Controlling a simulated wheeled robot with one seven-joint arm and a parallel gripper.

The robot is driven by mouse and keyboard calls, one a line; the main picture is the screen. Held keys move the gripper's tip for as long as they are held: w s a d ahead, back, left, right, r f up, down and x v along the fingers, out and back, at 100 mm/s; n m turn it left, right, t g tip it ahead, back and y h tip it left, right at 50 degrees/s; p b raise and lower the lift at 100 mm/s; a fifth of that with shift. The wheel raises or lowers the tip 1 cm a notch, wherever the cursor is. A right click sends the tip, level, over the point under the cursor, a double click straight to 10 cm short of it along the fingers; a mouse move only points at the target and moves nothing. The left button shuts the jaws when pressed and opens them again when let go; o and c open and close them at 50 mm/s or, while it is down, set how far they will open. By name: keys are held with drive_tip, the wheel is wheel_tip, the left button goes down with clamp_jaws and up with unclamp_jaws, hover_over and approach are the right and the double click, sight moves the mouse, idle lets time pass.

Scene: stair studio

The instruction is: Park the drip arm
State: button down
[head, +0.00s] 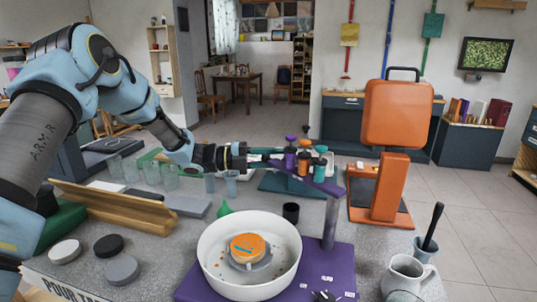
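Several small bottles with purple, orange and green parts (304,160) stand on the bar. My gripper (277,160) reaches in from the left at the bar's far end, close to the bottles. Its fingertips are partly hidden, so I cannot tell whether they touch or grip the bar. An orange-topped round piece (247,246) sits inside the bowl.
An orange stand machine (388,187) is right of the bar. A jug (405,273) and a pot with a dark handle (424,248) stand front right. Clear glasses (170,176), a wooden rail (110,205), a green funnel (224,208) and a dark cup (291,212) are nearby.

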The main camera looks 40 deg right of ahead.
drive_tip(key=s+d+p, duration=0.1)
drive_tip(key=s+d, duration=0.1)
drive_tip(key=d, duration=0.4)
drive_tip(key=shift+m+g+y+p, duration=0.3)
drive_tip(key=shift+g, duration=0.1)
drive_tip(key=shift+s+f, duration=0.1)
drive_tip(key=c, duration=0.9)
unclamp_jaws()
drive_tip(key=shift+o, duration=1.3)
drive_tip(key=shift+a, duration=0.1)
drive_tip(key=shift+w, duration=0.2)
